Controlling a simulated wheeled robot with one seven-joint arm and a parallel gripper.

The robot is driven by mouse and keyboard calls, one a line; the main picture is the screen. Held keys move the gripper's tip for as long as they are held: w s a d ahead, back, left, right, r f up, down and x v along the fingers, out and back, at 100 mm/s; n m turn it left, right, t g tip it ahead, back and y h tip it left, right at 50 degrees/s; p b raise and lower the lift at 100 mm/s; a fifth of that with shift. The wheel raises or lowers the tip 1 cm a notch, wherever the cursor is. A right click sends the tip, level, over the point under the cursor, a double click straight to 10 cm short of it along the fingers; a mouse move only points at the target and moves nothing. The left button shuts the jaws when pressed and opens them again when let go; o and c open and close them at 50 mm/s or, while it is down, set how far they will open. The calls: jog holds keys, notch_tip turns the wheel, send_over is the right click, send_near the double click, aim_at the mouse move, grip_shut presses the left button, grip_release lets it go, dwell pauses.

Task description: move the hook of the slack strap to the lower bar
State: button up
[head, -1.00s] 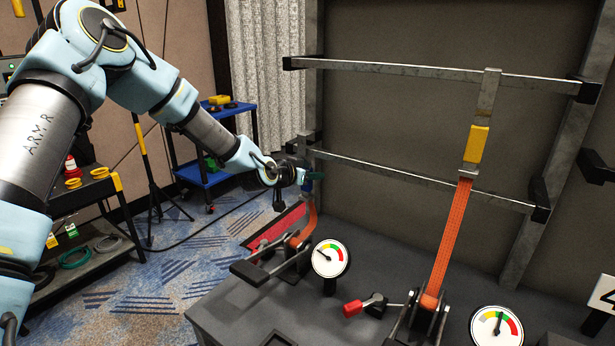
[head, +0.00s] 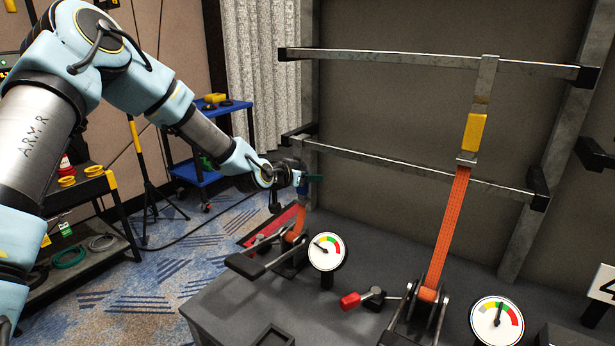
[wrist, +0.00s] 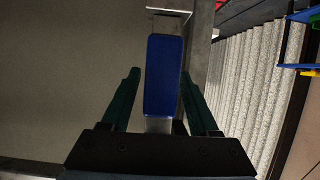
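The slack strap (head: 297,224) is a short orange band at the left ratchet, below my gripper. Its hook has a blue grip (head: 302,189), mostly covered by my gripper in the head view. In the wrist view the blue grip (wrist: 163,75) stands between the two dark green fingers of my gripper (wrist: 161,85), with a gap showing on each side. Grey metal shows beyond the grip; the hook's tip cannot be made out. My gripper (head: 308,179) is open around the grip. The lower bar (head: 400,169) runs above and to the right of it.
The upper bar (head: 390,58) carries a second hook with a yellow grip (head: 474,132) on a taut orange strap (head: 452,220). Gauges (head: 326,252) (head: 497,320) and a red-knobbed lever (head: 350,301) stand on the deck. A grey post rises close behind my gripper.

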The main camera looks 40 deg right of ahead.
jog(key=shift+o, duration=0.7)
jog(key=b+v, duration=0.3)
jog(key=v, duration=0.8)
jog(key=w+a+f+n+y, duration=0.2)
jog(key=a+y, duration=0.1)
jog(key=a, duration=0.7)
jog(key=w+a+f+n+t+y, duration=0.1)
jog(key=w+a+n+y, duration=0.15)
jog(key=a, duration=0.75)
jog(key=w+a+f+n+y, duration=0.2)
jog(key=w+a+y, duration=0.15)
jog(key=a, duration=0.65)
jog(key=s+a+r+n+g+y, duration=0.1)
jog(key=s+a, duration=0.4)
jog(key=a, duration=0.5)
jog(key=s+a+r+n+g+y, duration=0.1)
jog(key=s+a+n+g+y, duration=0.1)
jog(key=s+a+n, duration=0.4)
jog(key=a+y, duration=0.1)
jog(key=a, duration=0.3)
